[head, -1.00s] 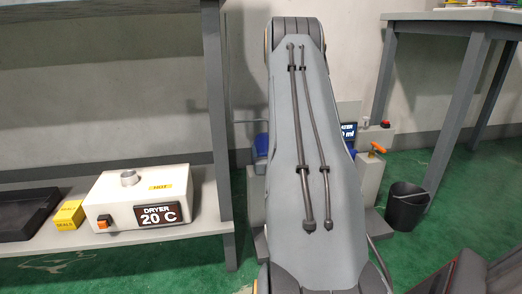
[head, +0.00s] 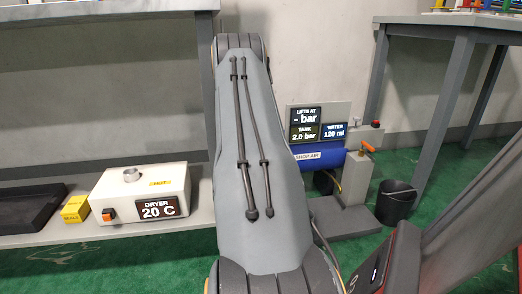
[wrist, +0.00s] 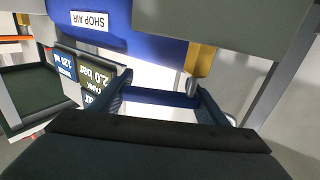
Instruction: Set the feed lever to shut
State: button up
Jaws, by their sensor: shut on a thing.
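My gripper (wrist: 165,97) shows in the wrist view, below a blue tank labelled SHOP AIR (wrist: 125,25). In the head view my arm hides the gripper and the left part of the blue tank (head: 322,157). An orange lever (head: 368,146) sits on the grey post right of the tank. It cannot be told from labels which lever is the feed lever.
Screens behind the tank read LIFTS AT - bar (head: 305,115), TANK 2.0 bar (head: 305,133) and WATER 120 ml (head: 334,131). A black bucket (head: 396,203) stands on the floor to the right. A dryer (head: 138,192) and a yellow block (head: 75,209) are on the left shelf.

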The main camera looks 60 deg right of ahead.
dwell(0.3)
jog(key=o, duration=1.5)
notch_tip(320, 180, up, 10)
jog(key=p, duration=0.5)
jog(key=shift+c, duration=0.5)
